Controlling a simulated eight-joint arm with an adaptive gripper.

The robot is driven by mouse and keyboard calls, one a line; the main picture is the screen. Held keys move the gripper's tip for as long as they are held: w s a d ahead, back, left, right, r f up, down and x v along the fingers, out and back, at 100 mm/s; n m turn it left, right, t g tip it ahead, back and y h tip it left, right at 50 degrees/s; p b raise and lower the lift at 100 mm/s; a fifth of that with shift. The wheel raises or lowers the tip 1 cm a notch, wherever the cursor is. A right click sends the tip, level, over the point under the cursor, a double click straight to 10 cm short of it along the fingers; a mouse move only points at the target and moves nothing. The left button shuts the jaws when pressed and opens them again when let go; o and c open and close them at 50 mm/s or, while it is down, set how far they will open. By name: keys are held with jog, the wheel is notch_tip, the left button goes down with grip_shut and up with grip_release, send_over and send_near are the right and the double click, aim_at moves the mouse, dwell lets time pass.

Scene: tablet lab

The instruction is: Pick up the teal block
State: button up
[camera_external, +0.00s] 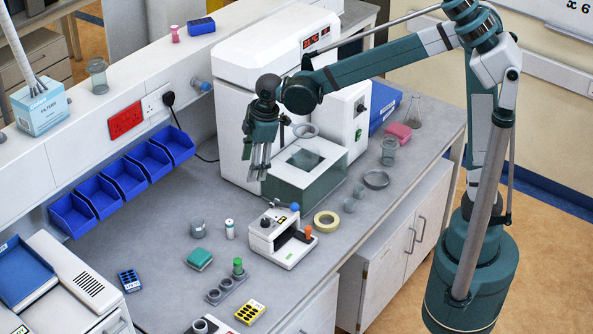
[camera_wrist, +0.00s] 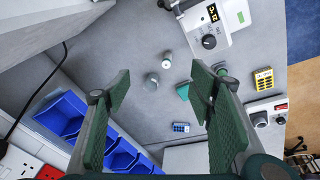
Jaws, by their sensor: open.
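The teal block (camera_external: 199,259) lies flat on the grey bench, front left of the small white instrument. In the wrist view the teal block (camera_wrist: 183,92) shows between the fingers, close beside the right finger, which may hide part of it. My gripper (camera_external: 260,170) is open and empty, held high above the bench near the large white machine, pointing down. It is well above the block and up and to the right of it in the external view. In the wrist view both green-padded fingers of my gripper (camera_wrist: 160,83) are spread wide.
Near the block stand a glass jar (camera_external: 197,228), a white vial (camera_external: 229,229), a rack with a green-capped tube (camera_external: 238,267) and a blue rack (camera_external: 130,281). The white instrument (camera_external: 282,238) and glass-sided box (camera_external: 305,178) are obstacles. Blue bins (camera_external: 123,182) line the wall.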

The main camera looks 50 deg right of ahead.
jog(key=w+a+f+n+g, duration=0.1)
jog(key=w+a+f+n, duration=0.35)
jog(key=a+f, duration=0.65)
jog(key=n+g+h, duration=0.1)
jog(key=n, duration=0.1)
send_over(199, 255)
notch_tip(199, 255, down, 8)
jog(key=shift+f+p, duration=0.1)
jog(key=shift+p, duration=0.2)
jog(key=shift+f, duration=1.25)
jog(key=shift+f, duration=0.1)
jog(key=shift+f+p, duration=0.3)
jog(key=shift+f, duration=2.2)
jog(key=c, duration=1)
